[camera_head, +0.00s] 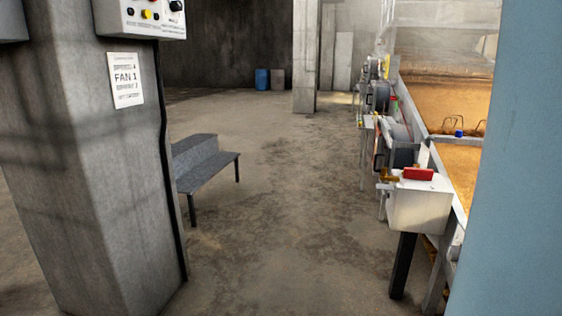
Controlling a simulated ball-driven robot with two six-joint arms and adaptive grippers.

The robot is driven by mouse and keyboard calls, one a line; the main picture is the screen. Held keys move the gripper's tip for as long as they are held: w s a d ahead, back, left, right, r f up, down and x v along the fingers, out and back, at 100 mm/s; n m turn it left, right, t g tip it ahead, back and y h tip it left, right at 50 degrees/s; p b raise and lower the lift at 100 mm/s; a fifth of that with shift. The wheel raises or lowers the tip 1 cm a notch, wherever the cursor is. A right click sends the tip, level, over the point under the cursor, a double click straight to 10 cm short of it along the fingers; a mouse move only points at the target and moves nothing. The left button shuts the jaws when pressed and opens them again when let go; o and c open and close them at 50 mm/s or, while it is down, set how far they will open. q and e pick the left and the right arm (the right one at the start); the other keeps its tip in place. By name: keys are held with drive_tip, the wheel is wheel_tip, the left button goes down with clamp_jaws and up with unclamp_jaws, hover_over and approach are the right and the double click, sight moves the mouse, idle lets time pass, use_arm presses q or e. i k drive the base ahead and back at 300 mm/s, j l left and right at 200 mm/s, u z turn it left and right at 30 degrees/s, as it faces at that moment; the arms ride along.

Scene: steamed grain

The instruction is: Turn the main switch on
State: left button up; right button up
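A white control box (150,18) is mounted high on the concrete pillar at the left. It carries a red and a yellow button and dark knobs, and the top of the frame cuts it off. I cannot tell which of its controls, if any, is the main switch. Part of a second grey box (12,20) shows at the top left corner. Neither of my grippers shows in this view.
Machinery with a white box (420,205) lines grain-filled beds (440,100) at right. A blue surface fills the right edge. The middle floor is clear.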

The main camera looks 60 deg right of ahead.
sight(420, 174)
drive_tip(key=i+u, duration=0.15)
drive_tip(key=u, duration=1.55)
drive_tip(key=i+l+u, duration=0.1)
drive_tip(key=l+u, duration=0.25)
drive_tip(key=l, duration=0.15)
drive_tip(key=l+z, duration=0.95)
